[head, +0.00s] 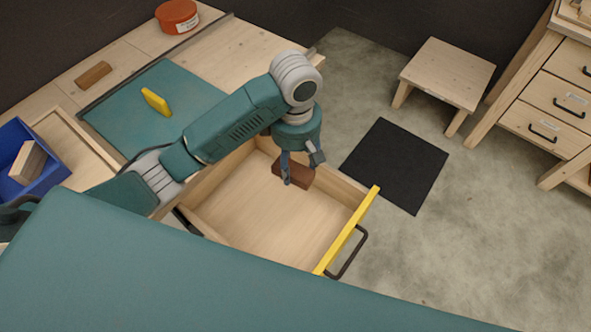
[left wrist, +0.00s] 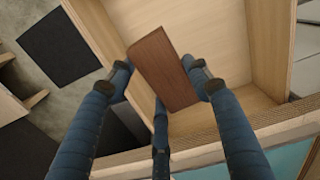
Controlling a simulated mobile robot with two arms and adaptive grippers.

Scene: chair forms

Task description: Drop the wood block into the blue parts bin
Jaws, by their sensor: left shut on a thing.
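My left gripper (head: 301,171) is shut on a dark brown wood block (head: 295,175), above the open drawer. In the left wrist view the wood block (left wrist: 161,68) is tilted between the gripper fingers (left wrist: 162,80), with the pale drawer floor behind it. The blue parts bin (head: 14,138) is at the far left of the head view, partly cut off by the edge. A pale wooden block (head: 27,161) is in the bin. My right gripper does not show.
The open drawer (head: 265,215) has a yellow front edge and dark handle, and looks empty. A stool (head: 448,72) stands beyond a black floor mat (head: 395,165).

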